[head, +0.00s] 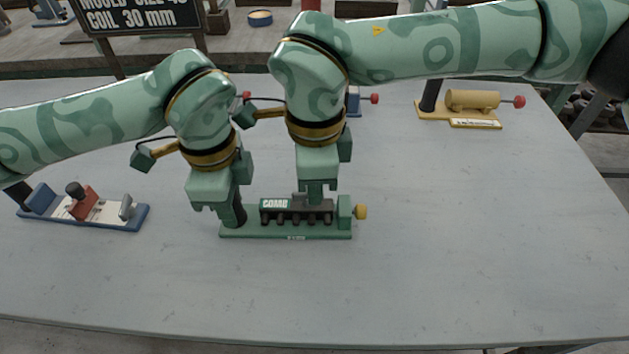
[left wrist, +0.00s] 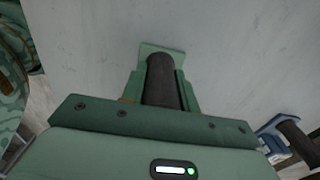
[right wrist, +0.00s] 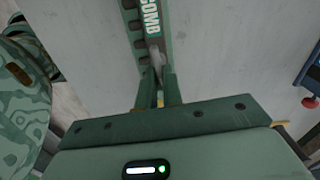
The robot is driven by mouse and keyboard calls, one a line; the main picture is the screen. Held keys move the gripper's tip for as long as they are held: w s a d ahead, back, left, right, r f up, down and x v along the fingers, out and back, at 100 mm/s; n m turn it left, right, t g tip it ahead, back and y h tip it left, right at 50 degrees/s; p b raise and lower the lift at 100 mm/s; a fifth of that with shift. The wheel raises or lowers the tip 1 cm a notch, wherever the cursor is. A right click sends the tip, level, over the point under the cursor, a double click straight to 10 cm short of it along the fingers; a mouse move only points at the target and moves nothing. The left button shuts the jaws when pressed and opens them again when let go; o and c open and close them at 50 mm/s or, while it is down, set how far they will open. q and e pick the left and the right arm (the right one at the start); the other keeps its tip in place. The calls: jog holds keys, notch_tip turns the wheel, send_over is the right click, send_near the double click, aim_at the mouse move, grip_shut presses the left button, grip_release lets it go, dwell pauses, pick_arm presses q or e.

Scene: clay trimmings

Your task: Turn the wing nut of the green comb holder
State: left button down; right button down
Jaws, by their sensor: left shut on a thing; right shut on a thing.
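The green comb holder (head: 240,233) lies on the grey table with its white COMB label facing front and dark teeth along its bar. A yellow knob (head: 361,212) sticks out of its right end. My left gripper (head: 238,212) is shut on the black upright handle (left wrist: 162,82) at the holder's left end. My right gripper (head: 316,196) points down over the bar, right of its middle. It is shut on a small grey part, seemingly the wing nut (right wrist: 155,52), which the fingers partly hide.
A blue holder (head: 85,219) with a red block stands at the left. A yellow holder (head: 472,101) with a red knob stands at the back right. A dark sign (head: 140,14) rises at the back left. The table's front and right are clear.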

jog(key=c, duration=1.5)
grip_release()
jog(key=shift+c, duration=0.2)
